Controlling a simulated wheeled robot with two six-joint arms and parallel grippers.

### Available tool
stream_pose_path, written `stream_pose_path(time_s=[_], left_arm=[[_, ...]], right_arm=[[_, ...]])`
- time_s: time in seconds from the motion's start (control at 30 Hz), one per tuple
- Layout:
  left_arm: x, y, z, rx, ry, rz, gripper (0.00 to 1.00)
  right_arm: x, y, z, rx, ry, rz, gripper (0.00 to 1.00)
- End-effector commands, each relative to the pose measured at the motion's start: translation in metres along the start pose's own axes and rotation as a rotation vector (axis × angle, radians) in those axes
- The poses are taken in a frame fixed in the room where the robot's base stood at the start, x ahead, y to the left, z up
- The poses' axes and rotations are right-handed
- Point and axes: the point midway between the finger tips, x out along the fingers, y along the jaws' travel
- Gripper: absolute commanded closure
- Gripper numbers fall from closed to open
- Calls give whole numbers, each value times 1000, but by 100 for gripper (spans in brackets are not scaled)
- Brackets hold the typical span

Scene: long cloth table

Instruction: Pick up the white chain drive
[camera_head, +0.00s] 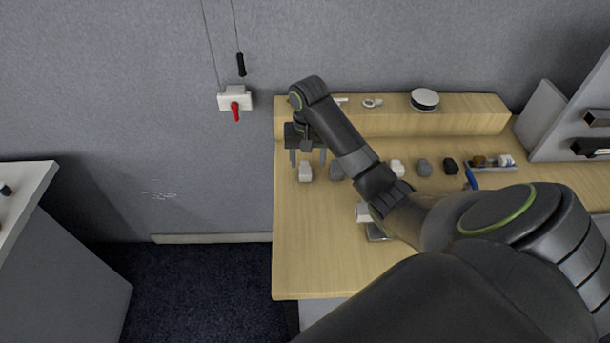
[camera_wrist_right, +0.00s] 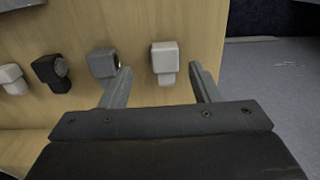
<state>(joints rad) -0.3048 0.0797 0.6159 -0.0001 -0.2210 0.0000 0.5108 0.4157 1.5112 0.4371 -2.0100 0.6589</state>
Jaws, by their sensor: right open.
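A white blocky part (camera_head: 305,171), which looks like the white chain drive, stands near the left end of the wooden table. In the right wrist view the white part (camera_wrist_right: 164,58) shows between the two fingertips, just beyond them, with no finger seen touching it. My right gripper (camera_head: 308,158) is open and empty, fingers pointing down over this part. A similar white part (camera_head: 397,168) stands farther right, so the name is not certain from shape alone. My left gripper is not in view.
A grey part (camera_head: 337,171) stands close to the right of the white one; it also shows near a fingertip in the wrist view (camera_wrist_right: 102,62). A black part (camera_wrist_right: 50,72) follows. A raised wooden ledge (camera_head: 450,112) runs behind. The front left table area is clear.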

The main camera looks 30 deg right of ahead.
Motion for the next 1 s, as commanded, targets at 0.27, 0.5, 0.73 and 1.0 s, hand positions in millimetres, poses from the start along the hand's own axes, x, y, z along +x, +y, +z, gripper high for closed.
stream_pose_path(time_s=[0.27,0.5,0.73,1.0], left_arm=[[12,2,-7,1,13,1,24],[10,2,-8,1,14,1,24],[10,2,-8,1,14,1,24],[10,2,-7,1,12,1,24]], right_arm=[[35,-7,11,1,-6,1,44],[49,-7,10,0,0,0,44],[48,-6,10,0,0,0,62],[48,-6,9,0,0,0,92]])
